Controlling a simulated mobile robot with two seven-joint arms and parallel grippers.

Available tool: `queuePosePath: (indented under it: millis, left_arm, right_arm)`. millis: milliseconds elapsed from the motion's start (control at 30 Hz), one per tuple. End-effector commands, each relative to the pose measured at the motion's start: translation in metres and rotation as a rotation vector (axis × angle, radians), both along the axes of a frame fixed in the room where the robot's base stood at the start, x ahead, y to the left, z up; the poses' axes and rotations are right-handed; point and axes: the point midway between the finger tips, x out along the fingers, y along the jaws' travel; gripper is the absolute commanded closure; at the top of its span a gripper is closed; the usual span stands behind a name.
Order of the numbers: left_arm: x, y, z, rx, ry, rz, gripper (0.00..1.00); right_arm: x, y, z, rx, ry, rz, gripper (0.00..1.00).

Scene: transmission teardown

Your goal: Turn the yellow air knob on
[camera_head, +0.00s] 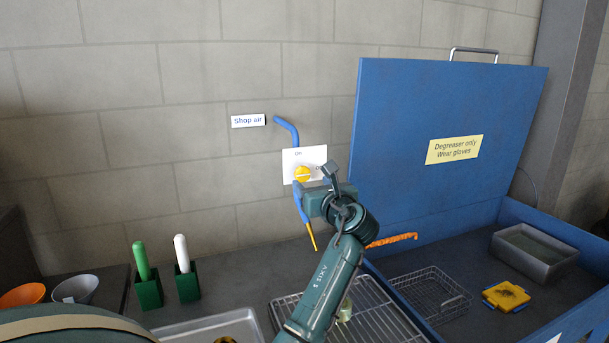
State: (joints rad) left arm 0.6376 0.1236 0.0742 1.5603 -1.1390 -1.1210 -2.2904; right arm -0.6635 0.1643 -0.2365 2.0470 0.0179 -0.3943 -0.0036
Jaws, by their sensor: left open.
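The yellow air knob (302,174) sits on a white plate (290,160) on the block wall, with "ON" printed above it. A pale line runs roughly sideways across the knob. My left gripper (322,184) is open, just right of and below the knob, and overlaps the plate's lower right corner in the head view. I cannot tell whether it touches the knob. My right gripper is not in view.
A blue hose (287,127) runs above the plate beside a "Shop air" sign (248,120). A blue degreaser lid (400,130) stands upright close on the right. Wire racks (395,318) lie below. Green holders (149,293) with upright handles stand lower left.

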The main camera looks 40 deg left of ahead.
Motion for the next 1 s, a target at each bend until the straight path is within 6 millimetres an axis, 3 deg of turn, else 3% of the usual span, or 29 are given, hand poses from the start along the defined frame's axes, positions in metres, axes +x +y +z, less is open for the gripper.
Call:
queuePosePath:
  millis: [100, 300, 733, 1000]
  left_arm:
    - [0.011, 0.022, 0.002, 0.001, 0.0, 0.002, 0.41]
    - [0.024, 0.046, 0.001, 0.001, 0.0, 0.001, 0.41]
    - [0.028, 0.054, 0.0, 0.0, -0.001, -0.001, 0.41]
    - [0.028, 0.054, 0.0, 0.0, -0.001, -0.001, 0.63]
  right_arm:
    - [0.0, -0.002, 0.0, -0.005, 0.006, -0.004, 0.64]
    - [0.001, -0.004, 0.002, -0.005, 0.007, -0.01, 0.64]
    - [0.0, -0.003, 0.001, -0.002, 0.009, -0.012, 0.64]
    - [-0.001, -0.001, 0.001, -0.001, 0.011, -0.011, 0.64]
